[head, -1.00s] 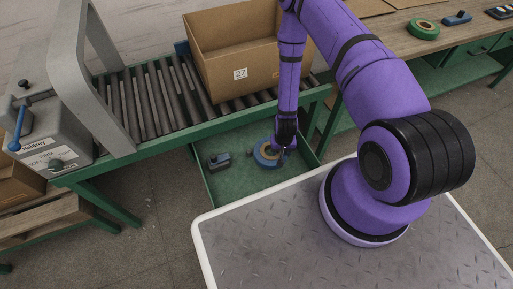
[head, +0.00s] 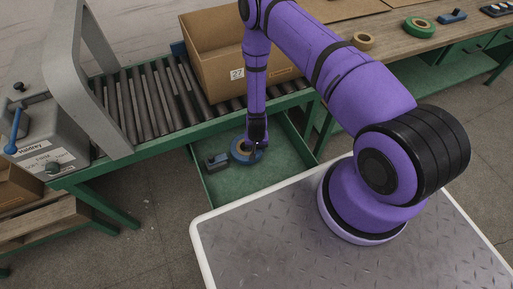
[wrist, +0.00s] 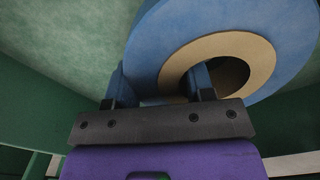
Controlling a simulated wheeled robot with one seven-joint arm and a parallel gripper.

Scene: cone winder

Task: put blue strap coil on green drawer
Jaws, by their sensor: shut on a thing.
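The blue strap coil (head: 240,151) is a blue ring with a tan core, inside the open green drawer (head: 235,188) under the roller conveyor. My gripper (head: 258,150) reaches down into the drawer at the coil's right side. In the wrist view the gripper (wrist: 160,85) is shut on the coil's ring (wrist: 160,50), one finger outside the rim and the other in the core hole. I cannot tell whether the coil touches the drawer floor.
A small dark tool (head: 216,162) lies in the drawer just left of the coil. A cardboard box (head: 215,60) stands on the rollers (head: 150,95) above. The drawer's right side is clear.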

